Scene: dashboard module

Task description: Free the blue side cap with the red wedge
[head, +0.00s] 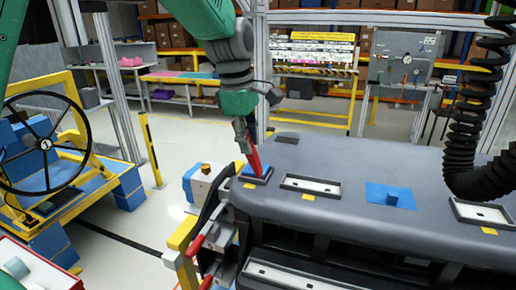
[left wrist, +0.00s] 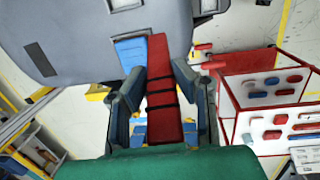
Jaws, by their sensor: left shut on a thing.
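My left gripper (head: 246,143) is shut on the red wedge (head: 254,163) and holds it slanting down at the left end of the grey dashboard module (head: 345,160). The wedge's lower tip is at the blue side cap (head: 263,166), which sits in a dark-framed recess there. In the left wrist view, the red wedge (left wrist: 160,80) lies between the two fingers of the gripper (left wrist: 155,88). The blue cap (left wrist: 131,52) shows just left of its far end. Whether the tip is under the cap's edge, I cannot tell. My right gripper is not in view.
A blue square piece (head: 390,196) and pale framed slots (head: 311,185) are on the dashboard top. A black coiled hose (head: 470,120) hangs at the right. A yellow frame with a steering wheel (head: 45,143) stands left. A red-edged bin (left wrist: 268,95) holds several parts.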

